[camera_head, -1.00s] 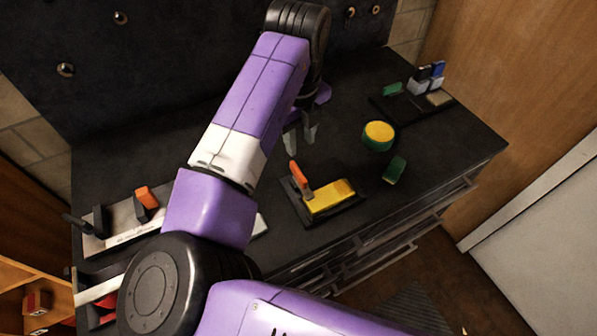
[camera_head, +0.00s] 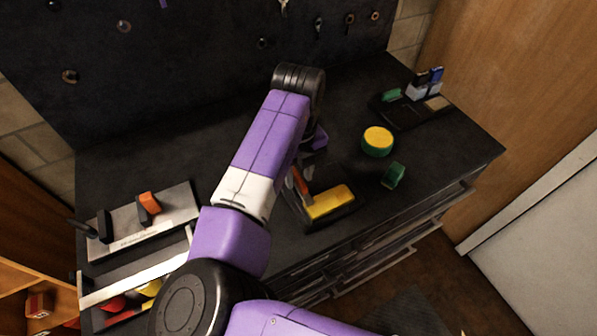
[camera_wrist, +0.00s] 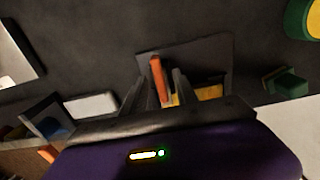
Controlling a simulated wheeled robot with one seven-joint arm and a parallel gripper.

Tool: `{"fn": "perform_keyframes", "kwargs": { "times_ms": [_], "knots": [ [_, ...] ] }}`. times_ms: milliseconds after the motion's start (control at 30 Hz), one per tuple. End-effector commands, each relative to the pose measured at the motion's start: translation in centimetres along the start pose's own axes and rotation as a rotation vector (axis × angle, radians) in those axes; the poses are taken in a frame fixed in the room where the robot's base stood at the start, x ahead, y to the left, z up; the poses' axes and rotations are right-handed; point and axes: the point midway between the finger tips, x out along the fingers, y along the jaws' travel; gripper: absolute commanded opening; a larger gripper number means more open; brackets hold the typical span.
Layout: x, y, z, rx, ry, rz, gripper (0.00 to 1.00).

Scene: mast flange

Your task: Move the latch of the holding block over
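The holding block has a dark base plate with a yellow block (camera_head: 330,201) on it, near the front edge of the bench. Its orange latch (camera_head: 302,183) stands up at the block's left end, partly hidden by my arm in the head view. In the wrist view the latch (camera_wrist: 156,72) shows between the two grey fingers of my gripper (camera_wrist: 160,86), which are apart. I cannot tell whether a finger touches it. The yellow block (camera_wrist: 209,92) is partly hidden behind the right finger in the wrist view.
A yellow-and-green round piece (camera_head: 377,141) and a small green block (camera_head: 393,175) lie right of the holding block. A dark tray (camera_head: 402,113) with small blocks sits at the back right. A pale board (camera_head: 177,206) with an orange-topped part lies at left. A pegboard (camera_head: 190,60) stands behind.

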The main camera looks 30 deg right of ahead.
Motion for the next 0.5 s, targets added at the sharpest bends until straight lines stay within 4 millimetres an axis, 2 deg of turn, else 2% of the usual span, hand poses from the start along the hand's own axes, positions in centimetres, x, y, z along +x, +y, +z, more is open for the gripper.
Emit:
{"fn": "perform_keyframes", "kwargs": {
  "times_ms": [167, 367, 500],
  "knots": [
    [0.03, 0.01, 0.01, -0.001, 0.000, 0.000, 0.35],
    [0.00, 0.01, 0.02, -0.001, -0.001, 0.000, 0.00],
    [-0.02, 0.01, 0.02, -0.001, -0.001, 0.000, 0.00]
  ]
}}
